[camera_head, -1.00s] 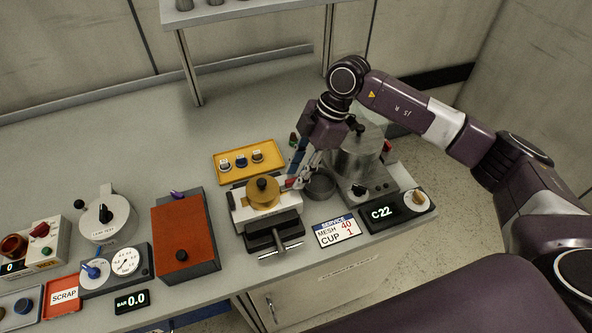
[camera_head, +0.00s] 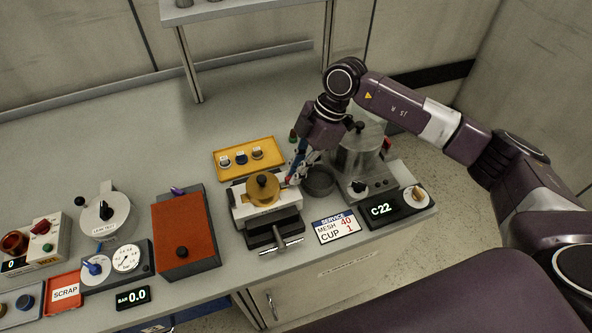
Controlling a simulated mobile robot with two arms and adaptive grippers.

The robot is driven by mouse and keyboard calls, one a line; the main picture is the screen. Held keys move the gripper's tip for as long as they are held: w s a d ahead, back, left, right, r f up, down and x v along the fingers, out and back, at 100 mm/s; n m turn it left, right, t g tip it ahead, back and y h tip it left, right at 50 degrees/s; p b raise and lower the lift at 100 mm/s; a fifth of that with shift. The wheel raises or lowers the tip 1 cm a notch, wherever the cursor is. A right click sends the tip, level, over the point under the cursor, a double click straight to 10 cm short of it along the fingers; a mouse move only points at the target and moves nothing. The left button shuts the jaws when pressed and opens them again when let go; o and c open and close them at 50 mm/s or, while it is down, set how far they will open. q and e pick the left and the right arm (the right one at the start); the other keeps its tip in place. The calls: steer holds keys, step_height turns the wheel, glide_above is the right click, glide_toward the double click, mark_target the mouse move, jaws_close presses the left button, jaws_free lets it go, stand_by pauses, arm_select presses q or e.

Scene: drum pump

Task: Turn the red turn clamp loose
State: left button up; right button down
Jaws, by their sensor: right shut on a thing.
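A brass-yellow round part (camera_head: 263,187) sits on top of a white and grey vise-like fixture (camera_head: 285,213) near the bench's front edge. My right gripper (camera_head: 291,178) reaches down from above to the right side of this part. It is shut on the small red turn clamp (camera_head: 288,179), which is mostly hidden by the fingers. How far the clamp is turned cannot be made out. My left gripper is out of view.
A dark round cup (camera_head: 320,181) stands just right of my right gripper, with a clear-walled machine (camera_head: 360,155) behind it. A yellow tray (camera_head: 275,164) with several small pieces lies behind the fixture. An orange-topped box (camera_head: 182,228) stands to the left.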

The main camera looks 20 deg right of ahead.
steer(key=shift+w, duration=0.1)
steer(key=n+g+b, duration=0.1)
steer(key=n, duration=0.1)
steer(key=n+b, duration=0.1)
steer(key=n, duration=0.1)
steer(key=shift+w+a+n+g, duration=0.1)
steer(key=shift+w+n+g, duration=0.05)
steer(key=shift+n+g, duration=0.2)
steer(key=n+g+h+b, duration=0.1)
steer(key=n, duration=0.1)
steer(key=n+h+b, duration=0.1)
steer(key=n, duration=0.2)
steer(key=shift+w+g+b, duration=0.1)
steer(key=shift+g+b, duration=0.2)
steer(key=shift+g, duration=0.05)
steer(key=n+b, duration=0.1)
steer(key=n, duration=0.1)
steer(key=n+h+b, duration=0.1)
steer(key=n, duration=0.2)
steer(key=shift+a+g, duration=0.2)
steer(key=shift+g, duration=0.1)
steer(key=shift+r+n+h+b, duration=0.1)
steer(key=shift+n+h+b, duration=0.8)
steer(key=shift+n, duration=0.55)
steer(key=c, duration=2)
jaws_free()
steer(key=shift+c, duration=0.2)
